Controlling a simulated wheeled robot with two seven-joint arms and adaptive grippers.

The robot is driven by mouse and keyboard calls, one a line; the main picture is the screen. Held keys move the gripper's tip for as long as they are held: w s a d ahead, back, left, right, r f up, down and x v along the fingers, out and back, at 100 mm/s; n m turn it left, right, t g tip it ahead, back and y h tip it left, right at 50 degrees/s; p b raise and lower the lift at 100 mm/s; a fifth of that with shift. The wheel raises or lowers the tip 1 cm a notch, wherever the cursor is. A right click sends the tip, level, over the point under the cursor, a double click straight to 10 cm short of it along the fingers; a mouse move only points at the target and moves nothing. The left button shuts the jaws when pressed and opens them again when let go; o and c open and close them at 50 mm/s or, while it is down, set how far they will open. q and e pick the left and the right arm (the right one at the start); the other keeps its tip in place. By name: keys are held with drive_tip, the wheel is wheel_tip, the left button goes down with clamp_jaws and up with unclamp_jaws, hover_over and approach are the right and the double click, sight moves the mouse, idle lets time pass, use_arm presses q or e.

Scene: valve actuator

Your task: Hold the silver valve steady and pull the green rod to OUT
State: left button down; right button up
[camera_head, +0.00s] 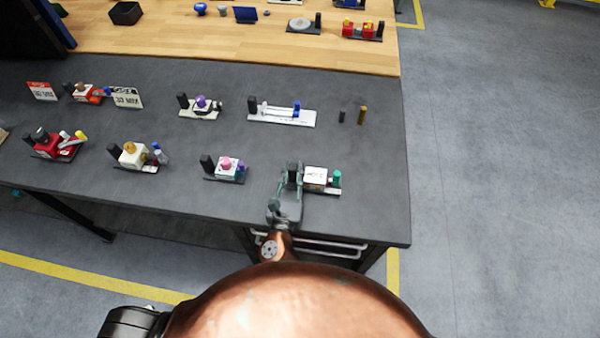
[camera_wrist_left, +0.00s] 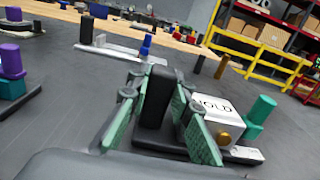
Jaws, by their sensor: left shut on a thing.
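The valve device near the table's front right has a white-silver block (camera_head: 316,176) and a green rod (camera_head: 337,179) at its right end. In the left wrist view the block (camera_wrist_left: 214,112) carries lettering that seems to read HOLD and a brass knob (camera_wrist_left: 225,138). The green rod (camera_wrist_left: 261,110) stands upright to its right. My left gripper (camera_head: 291,173) is shut on the dark upright post (camera_wrist_left: 156,98) at the device's left end, one finger on each side. The right finger is close to the block; I cannot tell whether they touch. My right gripper is not in view.
Pink-topped (camera_head: 227,169) and yellow-white (camera_head: 132,155) devices stand to the left. A white device with a blue post (camera_head: 282,112) and a small brass post (camera_head: 362,115) stand behind. The dark tabletop (camera_head: 375,200) is clear right of the valve, up to its edge.

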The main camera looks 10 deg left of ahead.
use_arm(q)
wheel_tip(320, 180, up, 9)
drive_tip(key=shift+d+f, duration=0.1)
drive_tip(key=shift+f, duration=4.15)
drive_tip(key=shift+f, duration=0.55)
